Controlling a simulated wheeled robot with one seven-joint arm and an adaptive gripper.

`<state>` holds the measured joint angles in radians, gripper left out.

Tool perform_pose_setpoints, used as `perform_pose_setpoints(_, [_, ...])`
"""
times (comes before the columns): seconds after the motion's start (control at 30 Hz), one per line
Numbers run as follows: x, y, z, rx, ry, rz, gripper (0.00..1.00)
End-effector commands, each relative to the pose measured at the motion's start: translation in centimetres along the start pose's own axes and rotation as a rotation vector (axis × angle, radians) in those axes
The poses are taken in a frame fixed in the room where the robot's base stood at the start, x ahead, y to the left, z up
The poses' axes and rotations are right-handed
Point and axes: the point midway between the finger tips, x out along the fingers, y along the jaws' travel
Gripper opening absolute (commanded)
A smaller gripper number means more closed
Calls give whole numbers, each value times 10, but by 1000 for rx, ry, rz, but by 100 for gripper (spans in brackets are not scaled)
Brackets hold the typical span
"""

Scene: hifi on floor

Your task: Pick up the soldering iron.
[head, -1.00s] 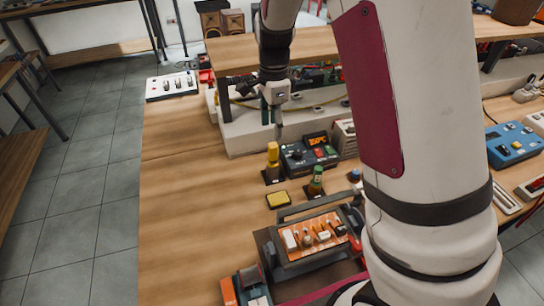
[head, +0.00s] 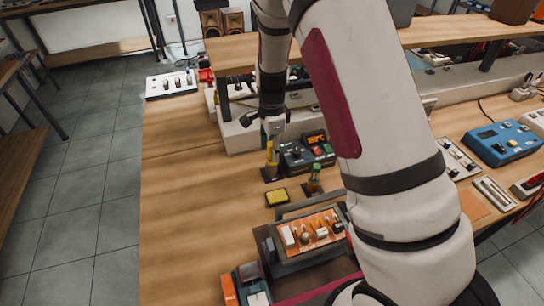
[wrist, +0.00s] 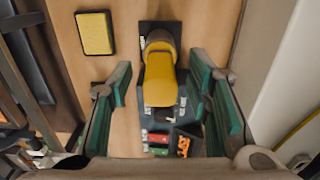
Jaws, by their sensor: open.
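The soldering iron (head: 272,157) stands upright in a dark holder beside the soldering station (head: 306,153), its yellow handle pointing up. In the wrist view the yellow handle of the iron (wrist: 159,85) is seen from above, between the green finger pads. My gripper (head: 273,136) is open and points down right over the handle. In the wrist view the two fingers of my gripper (wrist: 162,82) stand on either side of the handle, with a gap on both sides. The iron's tip is hidden in the holder.
A yellow sponge (head: 276,198) and a green-capped bottle (head: 314,178) stand close by in front. A circuit board in a holder (head: 315,232) is nearer. A raised shelf (head: 230,50) is behind the gripper. The bench's left side (head: 190,210) is clear.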

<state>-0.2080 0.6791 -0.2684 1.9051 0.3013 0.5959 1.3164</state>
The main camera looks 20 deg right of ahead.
Motion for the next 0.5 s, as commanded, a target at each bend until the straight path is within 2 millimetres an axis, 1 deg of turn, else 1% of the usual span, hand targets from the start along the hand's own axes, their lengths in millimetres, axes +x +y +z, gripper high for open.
perform_pose_setpoints(0.1, [0, 0, 0, 0, 0, 0, 45])
perform_pose_setpoints(0.17, [0, 0, 0, 0, 0, 0, 31])
perform_pose_setpoints(0.2, [0, 0, 0, 0, 0, 0, 22])
perform_pose_setpoints(0.27, [0, 0, 0, 0, 0, 0, 9])
perform_pose_setpoints(0.3, [0, 0, 0, 0, 0, 0, 0])
perform_pose_setpoints(0.5, [0, 0, 0, 0, 0, 0, 0])
